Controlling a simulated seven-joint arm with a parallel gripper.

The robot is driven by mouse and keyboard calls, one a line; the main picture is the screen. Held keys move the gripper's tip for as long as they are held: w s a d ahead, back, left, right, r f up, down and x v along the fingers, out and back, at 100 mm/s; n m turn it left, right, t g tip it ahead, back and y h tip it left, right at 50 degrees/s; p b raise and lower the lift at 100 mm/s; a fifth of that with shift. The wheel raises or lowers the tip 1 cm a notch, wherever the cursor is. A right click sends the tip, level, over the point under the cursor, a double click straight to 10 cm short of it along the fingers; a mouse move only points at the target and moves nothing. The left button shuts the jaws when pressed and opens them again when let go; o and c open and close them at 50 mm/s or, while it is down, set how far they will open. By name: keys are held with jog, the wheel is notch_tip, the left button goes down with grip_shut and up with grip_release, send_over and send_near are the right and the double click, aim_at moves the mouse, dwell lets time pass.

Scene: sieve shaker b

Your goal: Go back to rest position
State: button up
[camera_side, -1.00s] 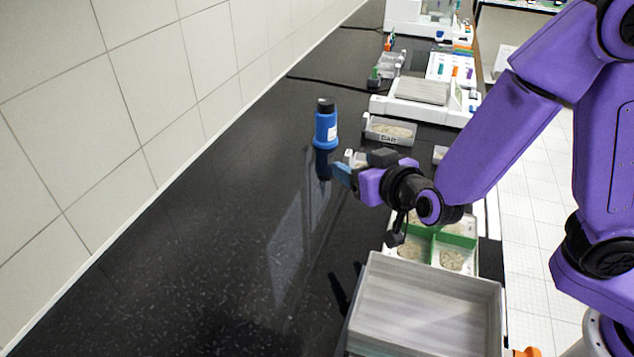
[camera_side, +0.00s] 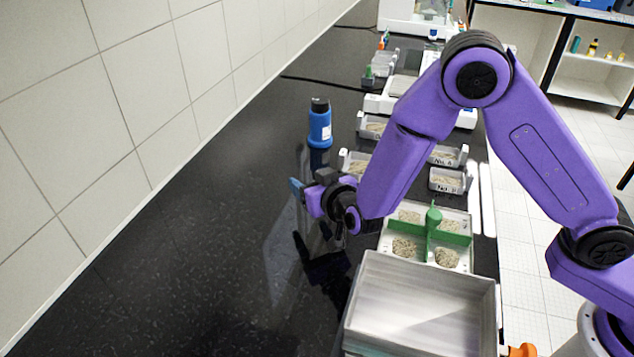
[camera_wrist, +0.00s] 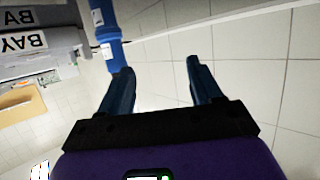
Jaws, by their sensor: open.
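My gripper (camera_side: 297,188) is low over the black bench in the side view, left of the row of trays, and points left. In the wrist view my gripper (camera_wrist: 160,80) has its two dark blue fingers spread apart, with nothing between them. A blue bottle with a black cap (camera_side: 320,125) stands upright on the bench beyond my gripper, apart from it. In the wrist view a blue object (camera_wrist: 106,30), likely the bottle, shows behind the left finger.
A large grey tray (camera_side: 420,259) stands at the front right. Behind it is a white tray with green dividers (camera_side: 431,238) and sandy material. Small labelled trays (camera_side: 447,181) line the right side. A tiled wall (camera_side: 130,110) bounds the left. The bench's left front is clear.

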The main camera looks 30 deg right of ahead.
jog(key=shift+s+a+r+y, duration=0.15)
jog(key=shift+a+y, duration=0.15)
jog(key=shift+y, duration=0.1)
jog(key=s+r+n+g+y, duration=0.25)
jog(key=s+g, duration=0.25)
jog(key=s, duration=0.3)
jog(key=s+r+n+g+y, duration=0.2)
jog(key=s+n+g+y, duration=0.15)
jog(key=s, duration=0.55)
jog(key=s+d+r+n+g+h, duration=0.2)
jog(key=s+d+n+h, duration=0.1)
jog(key=s+d, duration=0.6)
jog(key=s+d+r+n+g+h, duration=0.1)
jog(key=s+d+n+g+h, duration=0.2)
jog(key=s+d, duration=0.7)
jog(key=d, duration=0.4)
jog(key=shift+s+r+n, duration=0.15)
jog(key=shift+r+n, duration=0.15)
jog(key=shift+r, duration=0.1)
